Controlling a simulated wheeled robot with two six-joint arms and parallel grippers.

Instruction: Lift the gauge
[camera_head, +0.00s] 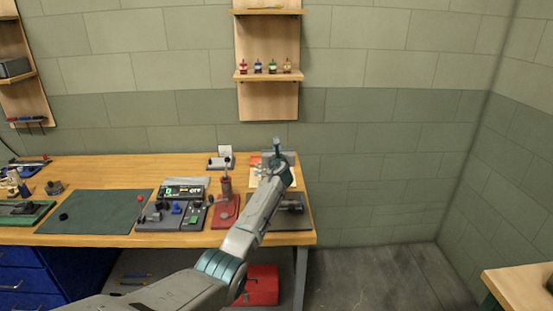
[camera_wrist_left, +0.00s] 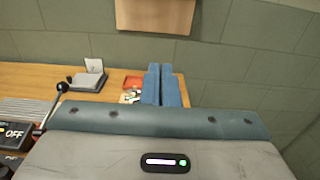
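No object is clearly recognisable as the gauge. A small grey stand with an upright white card (camera_head: 223,158) is at the back of the bench; it also shows in the left wrist view (camera_wrist_left: 90,76), left of the fingers. A dark metal cylindrical part (camera_head: 291,206) lies on a dark mat at the bench's right end, partly covered by my arm. My left gripper (camera_head: 278,147) is above the back right of the bench. Its blue fingers (camera_wrist_left: 161,84) are together with only a thin dark line between them and hold nothing visible. My right gripper is out of view.
A red lever press (camera_head: 226,207) stands left of my arm. Left of it are a black panel reading OFF (camera_head: 181,192) and a green mat (camera_head: 95,212). A wall shelf (camera_head: 268,76) holds several small bottles.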

